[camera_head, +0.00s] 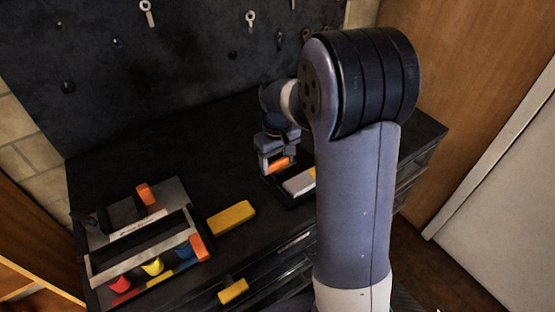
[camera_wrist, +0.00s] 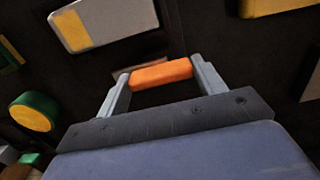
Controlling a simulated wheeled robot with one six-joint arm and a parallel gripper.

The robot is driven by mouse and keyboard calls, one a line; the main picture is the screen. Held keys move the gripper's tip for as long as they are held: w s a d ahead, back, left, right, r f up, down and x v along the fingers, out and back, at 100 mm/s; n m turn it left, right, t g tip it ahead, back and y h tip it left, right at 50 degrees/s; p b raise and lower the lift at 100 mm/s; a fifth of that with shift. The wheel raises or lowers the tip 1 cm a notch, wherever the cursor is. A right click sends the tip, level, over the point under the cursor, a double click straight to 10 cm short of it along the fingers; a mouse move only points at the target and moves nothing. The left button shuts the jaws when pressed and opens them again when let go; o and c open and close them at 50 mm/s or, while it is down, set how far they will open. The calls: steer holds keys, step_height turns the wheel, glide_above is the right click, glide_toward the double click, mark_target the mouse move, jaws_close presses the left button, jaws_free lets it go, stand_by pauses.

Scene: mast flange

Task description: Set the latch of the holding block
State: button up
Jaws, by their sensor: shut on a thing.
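My gripper (camera_head: 277,164) is low over the dark bench top, behind my arm's large upright link. Its two fingers are shut on an orange bar (camera_wrist: 161,74), with one finger at each end in the wrist view. The orange bar also shows in the head view (camera_head: 279,164). I cannot tell whether the bar is the latch or whether it is joined to anything. A light grey block with a yellow end (camera_head: 298,184) lies on a dark base close beside the gripper; it also shows in the wrist view (camera_wrist: 110,20). My arm partly hides it in the head view.
A grey rack (camera_head: 140,238) with orange pieces and red, yellow and blue round parts stands at the left. A yellow block (camera_head: 231,218) lies between rack and gripper. Another yellow piece (camera_head: 233,291) is at the bench front. A dark pegboard (camera_head: 180,60) rises behind.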

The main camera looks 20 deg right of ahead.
mark_target(278, 161)
steer(key=o, duration=1)
step_height(278, 161, up, 11)
steer(key=shift+f+b, duration=0.1)
steer(key=shift+b, duration=0.25)
steer(key=shift+f, duration=0.1)
step_height(278, 161, down, 11)
steer(key=shift+r+p, duration=0.1)
steer(key=shift+p, duration=0.3)
steer(key=shift+r, duration=0.1)
